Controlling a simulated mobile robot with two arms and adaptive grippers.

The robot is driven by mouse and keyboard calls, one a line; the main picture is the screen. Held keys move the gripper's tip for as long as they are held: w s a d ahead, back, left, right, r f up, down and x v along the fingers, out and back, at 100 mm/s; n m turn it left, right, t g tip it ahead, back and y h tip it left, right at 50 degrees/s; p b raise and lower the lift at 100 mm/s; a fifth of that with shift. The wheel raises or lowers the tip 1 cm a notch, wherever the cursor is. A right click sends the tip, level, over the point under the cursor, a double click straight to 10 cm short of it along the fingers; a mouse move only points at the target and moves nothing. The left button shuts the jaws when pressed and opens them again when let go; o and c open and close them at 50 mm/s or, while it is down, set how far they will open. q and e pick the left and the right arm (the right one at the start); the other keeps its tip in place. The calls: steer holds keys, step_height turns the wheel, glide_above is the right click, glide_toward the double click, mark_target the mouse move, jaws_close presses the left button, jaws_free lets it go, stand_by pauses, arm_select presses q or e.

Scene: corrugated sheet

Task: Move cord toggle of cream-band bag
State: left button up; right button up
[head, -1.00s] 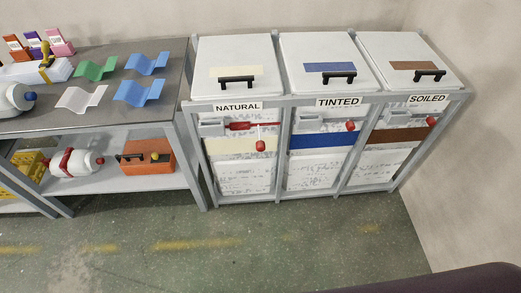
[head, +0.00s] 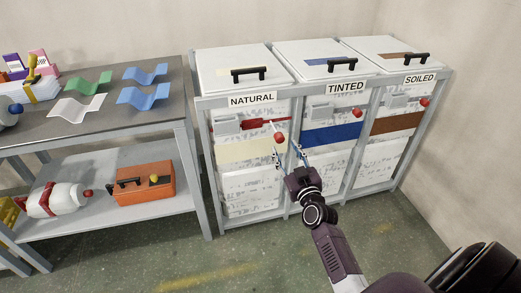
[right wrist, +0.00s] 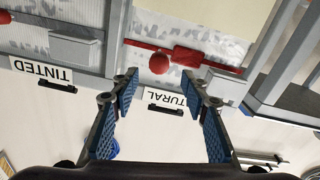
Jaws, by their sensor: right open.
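The cream-band bag (head: 240,150) stands in the rack bay labelled NATURAL. A red cord toggle (head: 252,125) lies across its upper part, with a round red ball (head: 279,138) at its right end; in the right wrist view the toggle (right wrist: 188,56) and ball (right wrist: 159,63) show upside down. My right gripper (head: 288,155) is open and empty, just below and in front of the ball, apart from the toggle. In the right wrist view, my right gripper's fingers (right wrist: 160,88) are spread, with the ball beyond the gap between them. My left gripper is out of view.
Bays with a blue-band bag (head: 330,135) and a brown-band bag (head: 398,124) stand to the right. Grey rack posts divide the bays. A shelf table (head: 185,120) with wavy sheets and an orange toolbox (head: 143,187) stands left. The front floor is clear.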

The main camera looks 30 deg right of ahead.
mark_target(281, 140)
steer(key=b+x, duration=0.1)
steer(key=x, duration=0.5)
steer(key=shift+w+d+f, duration=0.1)
steer(key=shift+w+d, duration=0.05)
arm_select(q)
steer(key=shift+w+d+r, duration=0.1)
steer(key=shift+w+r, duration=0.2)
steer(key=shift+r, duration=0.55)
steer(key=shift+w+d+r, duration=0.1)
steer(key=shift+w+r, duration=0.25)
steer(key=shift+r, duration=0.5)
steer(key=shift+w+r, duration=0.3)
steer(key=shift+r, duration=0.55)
arm_select(e)
steer(key=shift+w+d, duration=0.1)
steer(key=shift+w, duration=0.5)
steer(key=shift+c, duration=0.7)
jaws_close()
